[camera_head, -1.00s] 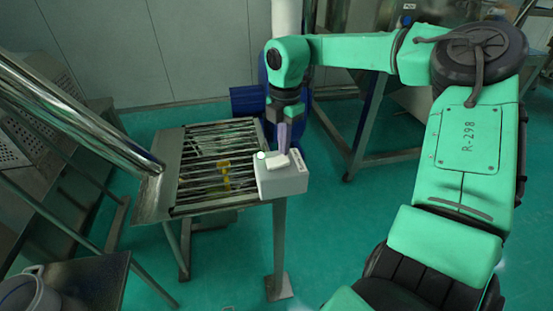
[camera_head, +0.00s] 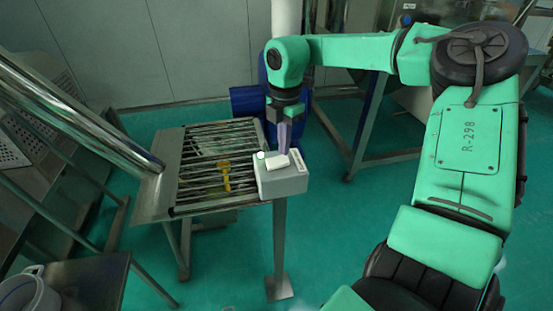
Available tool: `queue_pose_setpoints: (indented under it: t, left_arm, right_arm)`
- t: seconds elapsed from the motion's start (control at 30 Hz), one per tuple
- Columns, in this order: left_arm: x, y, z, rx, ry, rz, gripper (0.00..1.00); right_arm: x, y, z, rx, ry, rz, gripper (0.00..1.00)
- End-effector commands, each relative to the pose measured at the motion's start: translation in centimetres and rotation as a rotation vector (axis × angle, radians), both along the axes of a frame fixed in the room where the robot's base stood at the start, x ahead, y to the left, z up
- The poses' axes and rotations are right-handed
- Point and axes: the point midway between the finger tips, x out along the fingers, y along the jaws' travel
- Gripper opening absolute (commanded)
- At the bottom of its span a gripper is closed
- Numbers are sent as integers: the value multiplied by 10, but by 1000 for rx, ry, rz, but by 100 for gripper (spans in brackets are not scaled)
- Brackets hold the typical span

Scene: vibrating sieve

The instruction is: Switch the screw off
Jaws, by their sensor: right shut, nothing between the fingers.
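A light grey switch box (camera_head: 283,184) stands on a post at the right edge of the slatted sieve. On its top is a white rocker-like piece (camera_head: 278,162), with a small round pale-green button (camera_head: 261,155) to its left and a small label to its right. My right gripper (camera_head: 284,150) points down at the box from behind, its fingers shut and empty. Its fingertips are at the back edge of the white piece; I cannot tell whether they touch it. My left gripper is not in view.
The slatted metal sieve (camera_head: 190,192) with a yellow piece (camera_head: 226,176) lies left of the box. A shiny metal tube (camera_head: 85,120) slopes down to it. A bucket (camera_head: 28,293) stands at lower left. Blue equipment (camera_head: 248,101) is behind the gripper. Green floor in front is clear.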

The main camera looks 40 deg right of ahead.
Motion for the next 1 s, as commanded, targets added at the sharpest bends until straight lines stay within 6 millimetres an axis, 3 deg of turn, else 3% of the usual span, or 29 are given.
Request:
queue_pose_setpoints:
  t: [1.0]
  left_arm:
    - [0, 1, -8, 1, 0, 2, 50]
  right_arm:
    - [0, 0, -10, 0, 0, 0, 0]
